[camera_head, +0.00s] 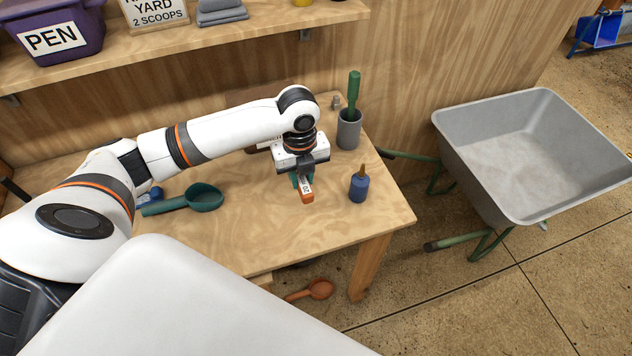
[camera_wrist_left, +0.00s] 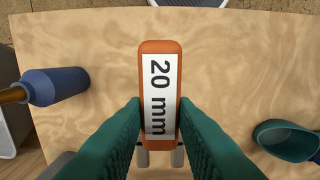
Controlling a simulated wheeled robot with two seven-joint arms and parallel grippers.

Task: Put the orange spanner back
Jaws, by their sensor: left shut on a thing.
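The orange spanner (camera_head: 307,197) has an orange grip with a white label; the label reads "20 mm" in the left wrist view (camera_wrist_left: 160,95). My left gripper (camera_head: 302,182) points down over the right part of the wooden table (camera_head: 250,236) and is shut on the spanner. Its green fingers (camera_wrist_left: 160,120) press on both sides of the orange grip. Two grey prongs show below the grip in the wrist view. The spanner's far end is mostly hidden, and its height above the table is hard to judge. My right gripper is not in view.
A grey cup (camera_head: 348,136) with a green-handled tool stands behind the gripper. A blue bottle-shaped thing (camera_head: 359,188) stands close to its right. A green scoop (camera_head: 204,197) lies left. A brown board (camera_head: 244,97) is partly hidden behind my arm. A wheelbarrow (camera_head: 470,165) stands right of the table.

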